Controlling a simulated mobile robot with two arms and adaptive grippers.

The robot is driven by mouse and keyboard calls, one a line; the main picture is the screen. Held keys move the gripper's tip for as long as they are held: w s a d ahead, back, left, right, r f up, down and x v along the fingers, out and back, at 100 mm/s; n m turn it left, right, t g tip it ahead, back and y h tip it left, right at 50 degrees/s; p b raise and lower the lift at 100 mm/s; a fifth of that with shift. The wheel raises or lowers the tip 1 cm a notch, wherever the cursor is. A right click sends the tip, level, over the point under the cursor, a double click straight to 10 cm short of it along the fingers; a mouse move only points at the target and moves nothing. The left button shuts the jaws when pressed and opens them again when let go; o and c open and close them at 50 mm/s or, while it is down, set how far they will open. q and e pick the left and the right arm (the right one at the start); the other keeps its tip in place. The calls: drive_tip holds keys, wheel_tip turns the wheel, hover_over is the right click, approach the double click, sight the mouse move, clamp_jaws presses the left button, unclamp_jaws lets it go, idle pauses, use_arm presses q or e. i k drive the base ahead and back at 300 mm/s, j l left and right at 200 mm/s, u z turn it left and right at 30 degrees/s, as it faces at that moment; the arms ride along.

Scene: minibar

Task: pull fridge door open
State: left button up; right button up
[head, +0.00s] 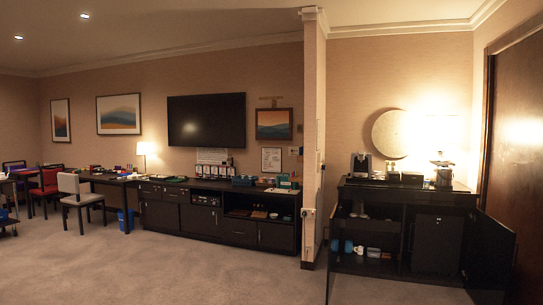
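The minibar cabinet (356,192) stands at the right of the head view, some distance off. A small dark fridge (437,243) sits in its lower right part, and its front looks shut. The cabinet's right door (490,255) is swung open beside the fridge. The fridge's handle or door edge is too dark and small to tell. Neither of my grippers is in view.
Cups and small items (373,252) sit in the open compartment left of the fridge. A lit lamp (440,140) and a coffee machine (361,165) stand on the cabinet top. A wall column (312,130) divides the room. Carpet (190,265) ahead is clear.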

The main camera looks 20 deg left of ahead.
sight(437, 244)
drive_tip(key=i+l+z, duration=0.15)
drive_tip(key=i, duration=0.15)
drive_tip(key=i+z, duration=0.1)
drive_tip(key=i, duration=0.15)
drive_tip(key=i+l+z, duration=0.2)
drive_tip(key=i, duration=0.9)
drive_tip(key=i+l+z, duration=0.2)
drive_tip(key=i, duration=0.9)
drive_tip(key=i+j, duration=0.1)
drive_tip(key=i, duration=2.1)
